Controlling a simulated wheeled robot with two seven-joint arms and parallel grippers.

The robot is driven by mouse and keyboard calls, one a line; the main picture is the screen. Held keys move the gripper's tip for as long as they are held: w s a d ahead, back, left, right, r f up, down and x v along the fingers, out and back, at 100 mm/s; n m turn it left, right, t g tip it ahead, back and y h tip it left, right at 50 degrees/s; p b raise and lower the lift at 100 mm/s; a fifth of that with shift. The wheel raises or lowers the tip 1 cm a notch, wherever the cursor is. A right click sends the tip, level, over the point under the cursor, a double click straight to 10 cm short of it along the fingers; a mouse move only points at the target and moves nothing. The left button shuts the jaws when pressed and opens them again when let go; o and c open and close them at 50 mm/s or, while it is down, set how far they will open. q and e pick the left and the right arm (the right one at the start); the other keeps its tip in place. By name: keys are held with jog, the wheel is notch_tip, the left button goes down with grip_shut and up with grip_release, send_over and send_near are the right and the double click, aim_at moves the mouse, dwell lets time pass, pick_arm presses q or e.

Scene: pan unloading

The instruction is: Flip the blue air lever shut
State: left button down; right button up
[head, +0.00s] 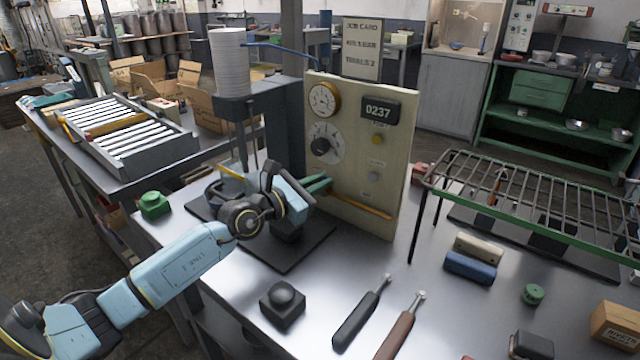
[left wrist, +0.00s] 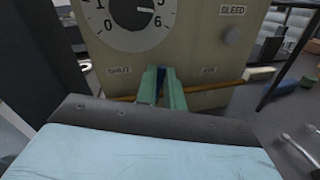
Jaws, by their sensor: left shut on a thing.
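The cream control panel (head: 352,215) stands upright on the steel bench. My left gripper (head: 322,184) reaches its lower left face with green fingers. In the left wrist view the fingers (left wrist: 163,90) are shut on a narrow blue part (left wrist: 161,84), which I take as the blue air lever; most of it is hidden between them. A "SHUT" label (left wrist: 119,70) is left of the fingers and another small label (left wrist: 208,72) is right of them. An orange bar (head: 362,206) runs across the panel low down, passing behind the fingers. My right gripper is not in view.
The panel carries a gauge (head: 324,99), a knob dial (head: 325,143) and a "0237" display (head: 379,110). A wire rack (head: 520,195) stands to the right. A black block (head: 283,305) and two handled tools (head: 361,312) lie on the bench in front.

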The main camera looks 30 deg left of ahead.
pick_arm(q)
jog(key=n, duration=0.1)
jog(key=a+n, duration=0.1)
jog(key=shift+n+b, duration=0.3)
jog(key=shift+b, duration=0.05)
jog(key=shift+a+n+t, duration=0.1)
jog(key=shift+n+t, duration=0.2)
jog(key=c, duration=1.6)
grip_release()
jog(key=shift+o, duration=0.4)
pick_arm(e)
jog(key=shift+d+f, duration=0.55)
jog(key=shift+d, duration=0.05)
